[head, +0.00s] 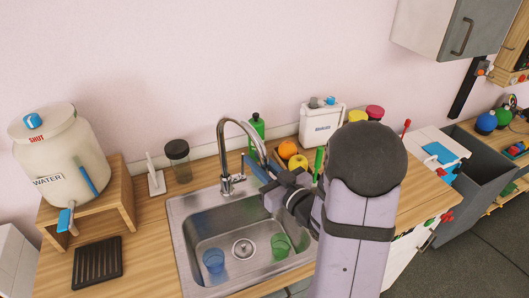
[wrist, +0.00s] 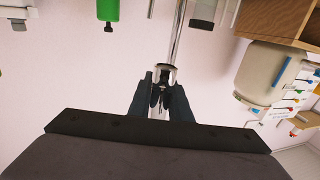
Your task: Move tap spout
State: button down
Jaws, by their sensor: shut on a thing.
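The tap spout (head: 221,145) is a chrome gooseneck that rises behind the sink and curves over to the right. It also shows in the wrist view as a shiny vertical tube (wrist: 177,38) running into the jaws. My gripper (head: 271,177) is at the right end of the spout, above the sink's right side. In the wrist view my gripper (wrist: 160,80) has its two dark fingers on either side of the spout's end and is shut on it. My arm hides part of the sink's right side in the head view.
A green bottle (head: 257,128), fruit (head: 288,149) and a white container (head: 321,124) stand behind. A dark jar (head: 178,160) and water tank (head: 62,150) stand left.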

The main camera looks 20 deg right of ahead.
jog(key=shift+s+a+f+p, duration=0.1)
jog(key=shift+s+a+p, duration=0.3)
jog(key=shift+a+p, duration=0.55)
jog(key=shift+d, duration=0.1)
dwell(0.4)
jog(key=c, duration=1.9)
grip_release()
jog(key=shift+o, duration=1.3)
jog(key=shift+s, duration=0.15)
jog(key=shift+s+d+r+p, duration=0.15)
jog(key=shift+r+p, duration=0.1)
jog(key=shift+p, duration=0.8)
